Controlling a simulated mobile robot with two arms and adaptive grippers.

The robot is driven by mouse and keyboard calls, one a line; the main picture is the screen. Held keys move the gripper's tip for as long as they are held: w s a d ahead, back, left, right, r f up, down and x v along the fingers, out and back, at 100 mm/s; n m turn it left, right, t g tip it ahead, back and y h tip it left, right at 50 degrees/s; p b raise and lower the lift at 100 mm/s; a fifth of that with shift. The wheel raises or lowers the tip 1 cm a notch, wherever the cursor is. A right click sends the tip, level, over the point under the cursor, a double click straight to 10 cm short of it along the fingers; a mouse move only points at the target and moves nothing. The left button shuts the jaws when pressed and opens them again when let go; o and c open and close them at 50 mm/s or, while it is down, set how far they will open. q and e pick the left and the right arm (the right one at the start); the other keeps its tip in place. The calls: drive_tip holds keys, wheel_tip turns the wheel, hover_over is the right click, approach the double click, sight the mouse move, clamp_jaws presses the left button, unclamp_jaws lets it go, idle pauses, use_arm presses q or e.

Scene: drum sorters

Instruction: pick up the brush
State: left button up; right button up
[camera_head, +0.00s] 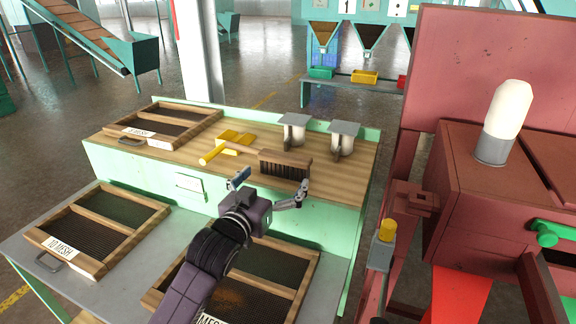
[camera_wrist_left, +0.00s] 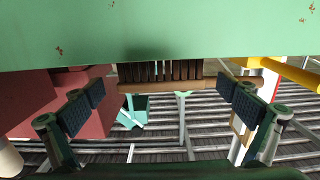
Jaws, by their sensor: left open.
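The brush (camera_head: 285,165) lies on the wooden top of the green bench, with dark bristles along its block and a wooden handle pointing left. My left gripper (camera_head: 271,186) is open in front of the bench's upper edge, just short of the brush, with its fingers spread to either side. In the left wrist view the brush (camera_wrist_left: 165,72) shows beyond the gap between the open fingers (camera_wrist_left: 165,98), partly hidden by a green panel. Nothing is between the fingers. My right gripper is not in view.
Framed mesh screens (camera_head: 165,128) lie on the top and on the lower shelf (camera_head: 30,238). A red machine (camera_head: 490,200) stands close on the right.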

sight(282, 170)
use_arm(q)
drive_tip(key=shift+w+d+r, duration=0.1)
drive_tip(key=shift+w+r, duration=0.15)
drive_tip(key=shift+r, duration=0.05)
drive_tip(key=shift+w+d+f+p, duration=0.15)
drive_tip(key=shift+w+d+p, duration=0.15)
drive_tip(key=shift+w, duration=0.35)
drive_tip(key=x, duration=0.3)
drive_tip(key=shift+w+f, duration=0.1)
drive_tip(key=shift+f, duration=0.1)
drive_tip(key=shift+w+d+f, duration=0.1)
drive_tip(key=shift+w+d, duration=0.05)
drive_tip(key=shift+w, duration=0.3)
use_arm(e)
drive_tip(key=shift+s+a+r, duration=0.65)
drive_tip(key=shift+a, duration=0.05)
use_arm(q)
drive_tip(key=shift+c, duration=0.4)
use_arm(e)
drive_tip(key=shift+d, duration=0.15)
use_arm(q)
drive_tip(key=c, duration=0.8)
drive_tip(key=shift+c, duration=0.4)
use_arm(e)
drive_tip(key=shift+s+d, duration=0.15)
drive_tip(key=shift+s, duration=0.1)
